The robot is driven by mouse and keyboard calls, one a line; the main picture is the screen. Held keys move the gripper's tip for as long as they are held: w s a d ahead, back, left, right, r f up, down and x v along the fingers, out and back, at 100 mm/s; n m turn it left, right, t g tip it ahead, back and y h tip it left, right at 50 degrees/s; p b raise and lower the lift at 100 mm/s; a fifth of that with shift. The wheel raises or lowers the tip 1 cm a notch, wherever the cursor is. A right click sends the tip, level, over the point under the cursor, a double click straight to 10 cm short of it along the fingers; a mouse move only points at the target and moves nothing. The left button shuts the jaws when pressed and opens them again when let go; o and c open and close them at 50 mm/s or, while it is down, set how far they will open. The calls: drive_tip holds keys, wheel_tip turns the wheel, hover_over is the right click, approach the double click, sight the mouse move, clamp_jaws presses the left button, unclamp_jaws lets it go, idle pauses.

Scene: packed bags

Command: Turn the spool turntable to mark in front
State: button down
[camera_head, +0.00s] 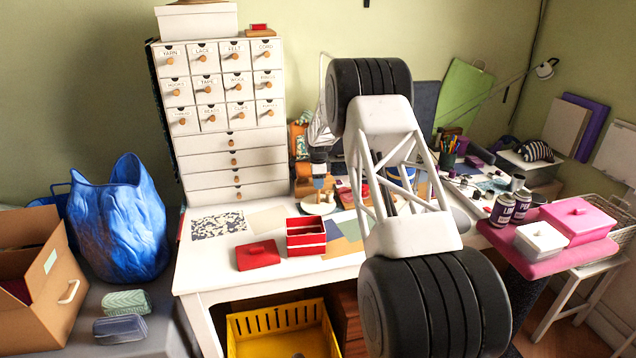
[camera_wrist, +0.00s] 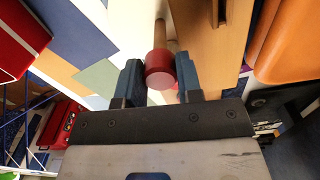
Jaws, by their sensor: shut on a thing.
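In the wrist view my gripper (camera_wrist: 160,80) has its two blue-grey fingers either side of a red round-ended piece (camera_wrist: 160,70) and is shut on it. A pale wooden rod (camera_wrist: 159,33) runs from the far side of this red piece. In the head view a cream round base (camera_head: 319,208) stands on the desk behind the red boxes, with blue and brown parts above it; I cannot tell for sure that it is the spool turntable. No mark can be made out. My arm hides part of the desk there.
A red open box (camera_head: 306,240) and a flat red box (camera_head: 258,255) stand at the desk's front, beside coloured sheets (camera_head: 345,232). A white drawer cabinet (camera_head: 233,145) rises behind on the left. In the wrist view a wooden board (camera_wrist: 212,40) lies close right of the fingers.

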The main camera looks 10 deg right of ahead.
drive_tip(key=shift+m, duration=8)
drive_tip(key=shift+d, duration=0.1)
drive_tip(key=c, duration=0.8)
unclamp_jaws()
drive_tip(key=shift+r, duration=0.1)
